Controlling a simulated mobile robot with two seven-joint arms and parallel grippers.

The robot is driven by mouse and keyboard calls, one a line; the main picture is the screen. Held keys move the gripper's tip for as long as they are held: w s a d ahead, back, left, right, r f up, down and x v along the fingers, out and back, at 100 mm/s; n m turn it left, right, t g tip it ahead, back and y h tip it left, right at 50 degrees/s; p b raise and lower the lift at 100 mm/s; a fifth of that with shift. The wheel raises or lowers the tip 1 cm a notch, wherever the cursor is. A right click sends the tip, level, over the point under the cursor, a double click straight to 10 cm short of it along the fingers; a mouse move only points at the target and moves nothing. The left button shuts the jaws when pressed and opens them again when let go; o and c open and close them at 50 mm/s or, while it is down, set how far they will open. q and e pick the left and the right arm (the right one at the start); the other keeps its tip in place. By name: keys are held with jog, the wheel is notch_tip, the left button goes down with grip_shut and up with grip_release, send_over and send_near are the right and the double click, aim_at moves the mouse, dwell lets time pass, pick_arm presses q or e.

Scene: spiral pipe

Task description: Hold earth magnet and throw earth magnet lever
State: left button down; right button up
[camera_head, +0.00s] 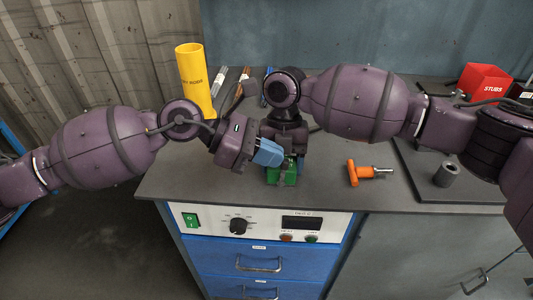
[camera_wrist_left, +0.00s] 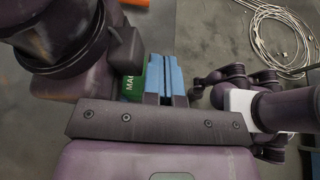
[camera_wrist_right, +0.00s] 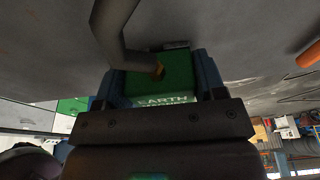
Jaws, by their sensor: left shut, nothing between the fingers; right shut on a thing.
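The earth magnet (camera_head: 287,177) is a small green block on the dark bench top near the front edge. It shows with white lettering in the left wrist view (camera_wrist_left: 130,86) and between two fingers in the right wrist view (camera_wrist_right: 165,84). My right gripper (camera_head: 287,162) points down and is shut on it. My left gripper (camera_head: 268,152) is shut and empty, its blue fingers close beside the magnet; I cannot tell if they touch. The left wrist view shows these fingers (camera_wrist_left: 166,78) together.
A yellow tube (camera_head: 193,80) stands behind my left wrist. An orange-handled tool (camera_head: 362,173) and a grey pipe piece (camera_head: 446,174) lie to the right. A red box (camera_head: 485,84) is at the back right. A control panel (camera_head: 262,222) is below the front edge.

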pick_arm(q)
jog(key=shift+r, duration=0.15)
dwell(0.5)
jog(key=shift+r, duration=0.65)
jog(key=d+r+v, duration=0.1)
jog(key=r+v, duration=0.1)
jog(key=v, duration=1)
jog(key=shift+a+r, duration=0.2)
jog(key=shift+r, duration=0.3)
jog(key=c, duration=1.8)
grip_release()
